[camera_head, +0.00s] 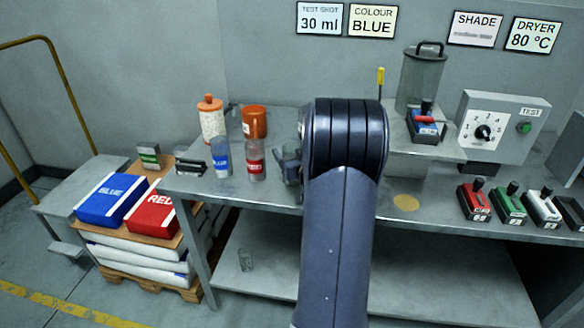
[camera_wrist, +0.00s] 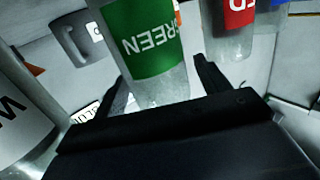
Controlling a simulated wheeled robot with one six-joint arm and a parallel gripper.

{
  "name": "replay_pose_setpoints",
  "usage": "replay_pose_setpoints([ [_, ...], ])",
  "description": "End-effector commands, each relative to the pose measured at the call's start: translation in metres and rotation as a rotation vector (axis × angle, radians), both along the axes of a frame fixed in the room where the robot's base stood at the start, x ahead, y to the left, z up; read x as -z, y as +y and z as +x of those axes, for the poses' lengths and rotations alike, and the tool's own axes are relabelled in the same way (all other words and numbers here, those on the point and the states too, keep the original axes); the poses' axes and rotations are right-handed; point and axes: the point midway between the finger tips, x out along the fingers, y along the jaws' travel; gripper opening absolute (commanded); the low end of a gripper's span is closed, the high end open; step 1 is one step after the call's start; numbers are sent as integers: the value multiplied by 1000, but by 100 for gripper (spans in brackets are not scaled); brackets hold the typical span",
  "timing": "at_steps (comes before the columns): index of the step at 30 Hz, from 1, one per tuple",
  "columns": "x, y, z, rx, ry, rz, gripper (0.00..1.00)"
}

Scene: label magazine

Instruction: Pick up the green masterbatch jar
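The green masterbatch jar (camera_wrist: 152,45) is a clear jar with a green label reading GREEN, upside down in the wrist view. My gripper (camera_wrist: 160,85) is open, with one dark finger on each side of the jar's lower part in the picture. A gap shows between the jar and the right finger; the left finger is close to the jar, and I cannot tell whether it touches. In the head view my arm hides the green jar and my gripper.
The red jar (camera_head: 254,160) and blue jar (camera_head: 220,158) stand on the bench (camera_head: 240,188) left of my arm. In the wrist view, a jar with a W label (camera_wrist: 22,115) is close on the left. A clear jug (camera_head: 289,165) stands beside my arm.

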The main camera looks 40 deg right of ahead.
Motion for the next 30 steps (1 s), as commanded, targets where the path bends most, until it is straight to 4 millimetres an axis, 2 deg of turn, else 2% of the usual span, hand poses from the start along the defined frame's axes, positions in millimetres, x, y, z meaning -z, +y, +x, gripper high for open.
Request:
replay_pose_setpoints([
  [2, 0, 0, 0, 0, 0, 0, 65],
  [22, 0, 0, 0, 0, 0, 0, 10],
  [30, -5, 0, 0, 0, -2, -2, 10],
])
